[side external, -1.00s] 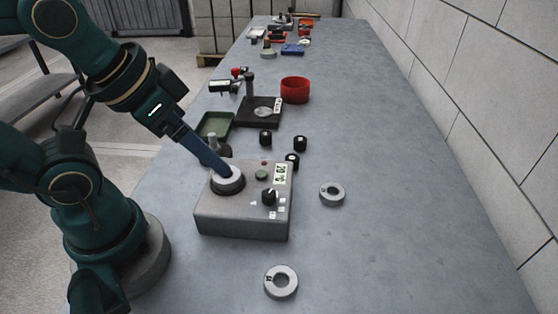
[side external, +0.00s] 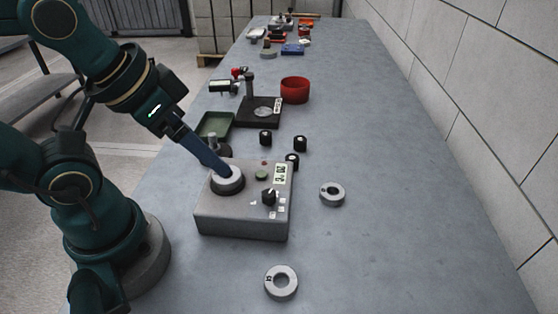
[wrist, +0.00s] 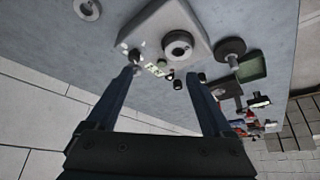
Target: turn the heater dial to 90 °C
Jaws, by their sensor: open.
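The heater (side external: 240,220) is a grey box on the bench, with a metal ring (side external: 228,184) seated on its top. Its black dial (side external: 269,198) is on the right part of the top, near a small display (side external: 280,173) whose digits are too small to read. My gripper (side external: 226,172) points down over the ring in the side view; the exact gap is unclear. In the wrist view my gripper (wrist: 163,75) has its two fingers wide apart with nothing between them. The dial shows there (wrist: 137,56) beside the left fingertip, apparently beyond it; contact cannot be told.
Loose rings lie right of the heater (side external: 332,194) and in front (side external: 281,282). Small black cylinders (side external: 299,144) stand behind it, with a green tray (side external: 214,125), a black stand (side external: 259,111) and a red bowl (side external: 295,90). The bench's right side is clear.

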